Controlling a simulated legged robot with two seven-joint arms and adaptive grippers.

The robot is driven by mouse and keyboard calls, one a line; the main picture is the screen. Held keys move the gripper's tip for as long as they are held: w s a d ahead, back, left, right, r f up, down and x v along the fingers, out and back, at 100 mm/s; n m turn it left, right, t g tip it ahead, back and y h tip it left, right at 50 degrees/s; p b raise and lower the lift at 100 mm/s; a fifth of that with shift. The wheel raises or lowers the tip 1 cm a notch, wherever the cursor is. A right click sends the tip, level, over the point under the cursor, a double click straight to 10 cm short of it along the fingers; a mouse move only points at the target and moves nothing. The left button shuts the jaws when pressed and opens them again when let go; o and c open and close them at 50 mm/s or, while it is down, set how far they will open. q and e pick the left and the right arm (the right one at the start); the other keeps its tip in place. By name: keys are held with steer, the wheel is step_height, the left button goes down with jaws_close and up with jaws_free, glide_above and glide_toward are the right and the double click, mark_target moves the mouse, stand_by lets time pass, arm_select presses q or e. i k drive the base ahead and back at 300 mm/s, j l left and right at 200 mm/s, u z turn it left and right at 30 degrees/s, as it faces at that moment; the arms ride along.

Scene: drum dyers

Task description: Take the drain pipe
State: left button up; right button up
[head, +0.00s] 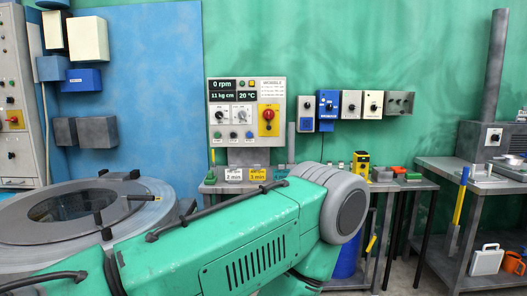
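I cannot pick out the drain pipe with certainty. A slim grey upright tube (291,142) stands on the back bench, just right of the control panel. A much taller grey pipe (495,65) rises from a unit on the right bench. I cannot tell whether either one is the drain pipe. Neither of my grippers shows in the head view. The lower middle of the view is blocked, and part of the back bench is hidden there.
A round grey drum machine (25,215) with a dark glass window stands at left. The control panel (246,112) is over the back bench (415,185), which holds several small items. The right bench (435,163) has a yellow-and-blue handled tool (460,200) against it. Some floor shows between the benches.

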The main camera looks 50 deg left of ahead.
mark_target(291, 125)
steer(key=u, duration=1.45)
steer(key=i+l, duration=0.1)
steer(key=i, duration=0.6)
steer(key=i+l, duration=0.1)
steer(key=i, duration=0.65)
steer(key=i+l+u, duration=0.1)
steer(key=i, duration=0.6)
